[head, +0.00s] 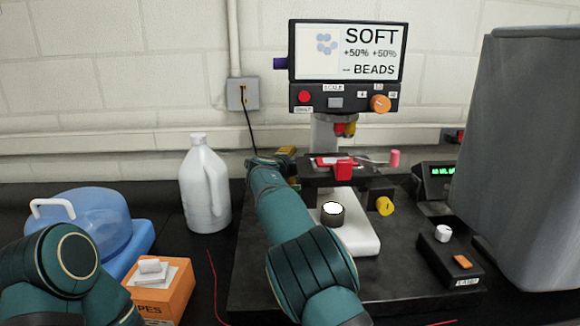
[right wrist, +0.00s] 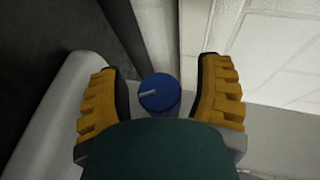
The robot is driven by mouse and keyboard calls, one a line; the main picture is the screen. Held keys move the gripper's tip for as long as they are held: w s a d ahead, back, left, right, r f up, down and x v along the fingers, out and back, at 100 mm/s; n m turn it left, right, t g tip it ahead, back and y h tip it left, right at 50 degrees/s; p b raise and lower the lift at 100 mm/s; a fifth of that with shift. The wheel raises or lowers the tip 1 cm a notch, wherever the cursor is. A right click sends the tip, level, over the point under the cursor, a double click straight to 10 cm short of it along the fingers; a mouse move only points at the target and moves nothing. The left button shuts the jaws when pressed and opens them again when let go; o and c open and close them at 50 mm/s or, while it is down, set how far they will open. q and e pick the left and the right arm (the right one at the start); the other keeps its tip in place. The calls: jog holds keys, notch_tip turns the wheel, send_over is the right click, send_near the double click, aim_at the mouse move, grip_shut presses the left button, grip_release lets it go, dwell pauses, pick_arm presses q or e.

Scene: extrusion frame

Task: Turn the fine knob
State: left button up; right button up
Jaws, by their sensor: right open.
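A blue round knob (right wrist: 160,92) with a pale pointer line sits between the two yellow fingers of my right gripper (right wrist: 162,78) in the right wrist view. The fingers are spread, with a gap on each side of the knob. In the head view my right gripper (head: 287,157) is at the left side of the microscope stage (head: 320,178), and the blue knob is hidden there. A yellow knob (head: 384,206) is on the microscope's right side. No label naming the fine knob is readable. My left arm shows at lower left; its gripper is out of view.
A screen (head: 347,52) with an orange dial (head: 380,104) tops the microscope. A white jug (head: 204,190), an orange box (head: 160,288) and a blue container (head: 88,225) stand left. A control box (head: 450,262) and large grey housing (head: 525,160) stand right.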

jog(key=shift+w, duration=0.1)
jog(key=shift+f, duration=0.1)
grip_shut()
jog(key=shift+f, duration=0.1)
